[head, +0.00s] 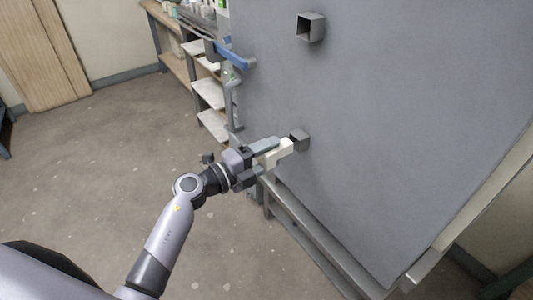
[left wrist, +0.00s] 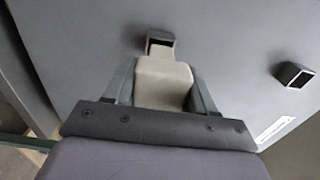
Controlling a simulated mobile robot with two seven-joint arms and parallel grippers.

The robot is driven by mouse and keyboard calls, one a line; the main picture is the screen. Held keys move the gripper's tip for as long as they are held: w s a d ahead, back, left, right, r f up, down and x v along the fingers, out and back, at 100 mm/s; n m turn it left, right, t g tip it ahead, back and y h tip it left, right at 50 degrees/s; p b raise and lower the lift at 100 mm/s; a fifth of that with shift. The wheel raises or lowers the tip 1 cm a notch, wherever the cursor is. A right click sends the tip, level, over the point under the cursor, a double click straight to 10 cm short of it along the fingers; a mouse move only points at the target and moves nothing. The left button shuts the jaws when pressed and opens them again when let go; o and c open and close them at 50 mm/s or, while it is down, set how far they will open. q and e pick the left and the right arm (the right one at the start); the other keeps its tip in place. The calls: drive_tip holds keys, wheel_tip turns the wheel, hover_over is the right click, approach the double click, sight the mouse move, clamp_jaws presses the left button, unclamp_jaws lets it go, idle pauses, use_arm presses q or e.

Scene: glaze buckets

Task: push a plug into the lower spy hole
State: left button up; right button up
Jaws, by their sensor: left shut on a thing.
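My left gripper (head: 268,150) is shut on a pale cream plug (head: 286,147) in front of the grey panel. The plug also shows between the fingers in the left wrist view (left wrist: 163,82). Its narrow front end is at the mouth of the lower spy hole (head: 300,137), a short square grey tube; the left wrist view shows the hole's dark top edge (left wrist: 160,37) just beyond the plug. I cannot tell how far the tip is inside. The upper spy hole (head: 310,27) is open and empty in the head view. My right gripper is not in view.
The big grey panel (head: 400,120) fills the right side, with a grey frame rail (head: 318,235) below it. A blue handle (head: 232,57) juts from its left edge. Shelves (head: 208,92) stand behind at the left. The floor (head: 100,170) at left is clear.

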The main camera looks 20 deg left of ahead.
sight(289, 144)
use_arm(q)
drive_tip(key=shift+w, duration=0.15)
drive_tip(key=shift+x, duration=0.8)
drive_tip(key=shift+w+d, duration=0.1)
drive_tip(key=shift+d, duration=0.1)
drive_tip(key=shift+x, duration=0.9)
drive_tip(key=shift+w, duration=0.1)
drive_tip(key=shift+w+d, duration=0.35)
drive_tip(key=shift+w, duration=0.05)
drive_tip(key=shift+w+d, duration=0.1)
drive_tip(key=shift+w, duration=0.05)
idle(0.5)
drive_tip(key=shift+w+d, duration=0.15)
drive_tip(key=shift+w, duration=0.05)
